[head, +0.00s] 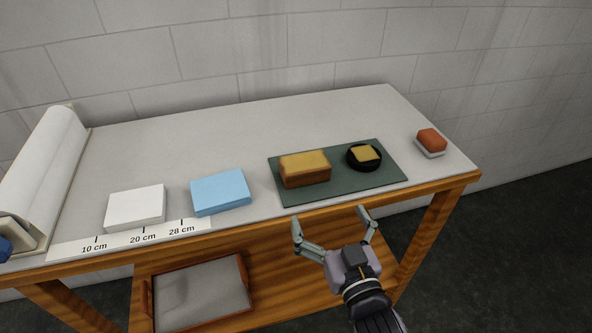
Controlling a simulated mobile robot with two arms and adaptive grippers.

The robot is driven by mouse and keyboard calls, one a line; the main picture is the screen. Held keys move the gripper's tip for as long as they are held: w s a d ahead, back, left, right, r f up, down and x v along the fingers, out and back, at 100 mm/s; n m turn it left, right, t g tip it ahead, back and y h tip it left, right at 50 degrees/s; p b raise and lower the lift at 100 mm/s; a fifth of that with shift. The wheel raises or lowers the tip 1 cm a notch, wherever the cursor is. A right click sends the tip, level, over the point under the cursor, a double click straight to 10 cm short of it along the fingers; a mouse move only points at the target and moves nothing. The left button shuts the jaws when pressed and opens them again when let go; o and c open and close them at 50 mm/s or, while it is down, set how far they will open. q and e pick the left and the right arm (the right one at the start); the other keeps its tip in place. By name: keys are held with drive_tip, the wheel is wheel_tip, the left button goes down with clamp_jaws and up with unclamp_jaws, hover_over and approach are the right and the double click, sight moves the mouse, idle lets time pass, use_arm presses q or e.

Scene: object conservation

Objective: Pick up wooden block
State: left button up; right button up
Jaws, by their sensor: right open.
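A brown block with a yellowish top (305,169), which looks like the wooden block, lies on the left part of a dark green mat (340,190) on the table. A smaller tan block (366,153) sits in a round black dish (352,163) on the same mat. My right gripper (330,217) is open and empty, with its fingers spread apart. In the picture its fingertips are just below the mat, by the table's front edge, and apart from the brown block. My left gripper is not in view.
A white block (135,208) and a light blue block (221,192) lie left of the mat, behind a ruler strip (120,239). A white roll (45,165) is far left. An orange-and-white block (431,141) is at right. A tray (200,290) sits on the lower shelf. The table's back is clear.

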drive_tip(key=p, duration=0.1)
approach(304, 162)
drive_tip(key=p+x, duration=0.1)
drive_tip(key=x, duration=0.2)
drive_tip(key=shift+w+a+f, duration=0.1)
drive_tip(key=shift+w+a, duration=0.05)
drive_tip(key=shift+w, duration=0.25)
drive_tip(key=shift+w+a, duration=0.1)
drive_tip(key=shift+w, duration=0.45)
drive_tip(key=shift+p+x, duration=0.7)
drive_tip(key=shift+x, duration=1.9)
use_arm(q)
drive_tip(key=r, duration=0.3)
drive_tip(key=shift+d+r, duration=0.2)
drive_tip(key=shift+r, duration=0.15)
use_arm(e)
drive_tip(key=shift+s, duration=0.1)
drive_tip(key=shift+c, duration=0.6)
drive_tip(key=shift+c, duration=0.6)
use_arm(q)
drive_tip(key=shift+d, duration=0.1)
use_arm(e)
drive_tip(key=c, duration=0.8)
